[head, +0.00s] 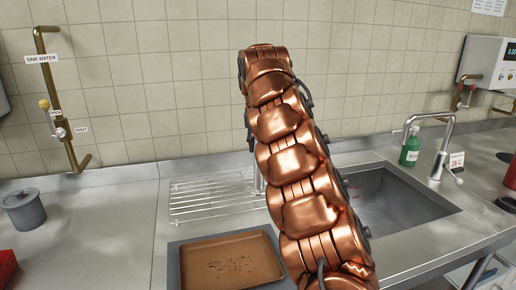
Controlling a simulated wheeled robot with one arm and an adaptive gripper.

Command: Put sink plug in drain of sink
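The sink (405,198) is a steel basin set in the counter right of centre. My copper arm rises in front of its left part. The drain does not show; the visible part of the basin looks bare. I cannot make out a sink plug for certain. A small dark round thing (507,203) lies on the counter at the right edge, and I cannot tell what it is. My gripper is not visible; only the arm's links show.
A curved tap (443,140) stands behind the sink, near a green bottle (410,148) and a small sign (457,160). A wire rack (210,197) and a brown tray (205,278) lie left of my arm. A grey pot (23,214) stands far left. Counter between pot and rack is clear.

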